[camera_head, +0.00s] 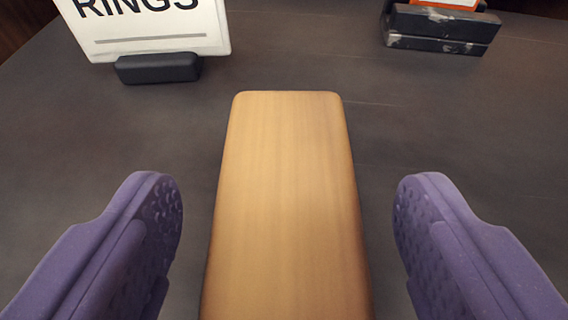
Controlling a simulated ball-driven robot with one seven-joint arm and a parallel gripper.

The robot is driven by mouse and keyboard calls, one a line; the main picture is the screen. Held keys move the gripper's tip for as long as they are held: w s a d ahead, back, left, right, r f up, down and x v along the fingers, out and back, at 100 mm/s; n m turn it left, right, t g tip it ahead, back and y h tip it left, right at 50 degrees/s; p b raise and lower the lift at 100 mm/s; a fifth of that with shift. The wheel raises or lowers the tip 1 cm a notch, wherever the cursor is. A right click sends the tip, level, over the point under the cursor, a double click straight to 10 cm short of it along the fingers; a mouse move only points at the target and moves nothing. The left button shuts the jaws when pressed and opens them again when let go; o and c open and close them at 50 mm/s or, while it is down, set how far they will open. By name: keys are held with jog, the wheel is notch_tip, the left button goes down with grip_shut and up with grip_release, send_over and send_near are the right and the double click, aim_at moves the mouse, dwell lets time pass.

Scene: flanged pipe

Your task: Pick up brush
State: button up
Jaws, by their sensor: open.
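A long, light wooden block with rounded corners, which looks like the back of the brush (287,205), lies in the middle of the view and runs out of the bottom edge. No bristles show. My gripper (288,210) is open, with one purple finger to the left of the wood and one to the right. There is a gap between the wood and each finger. The near end of the wood is out of the picture.
A white sign reading "RINGS" (150,28) stands in a black holder (158,68) at the back left. A dark, worn block (442,28) with an orange and white item (447,3) is at the back right. The dark table (400,120) around the wood is clear.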

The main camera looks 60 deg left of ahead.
jog(key=shift+x, duration=0.85)
jog(key=c, duration=1.2)
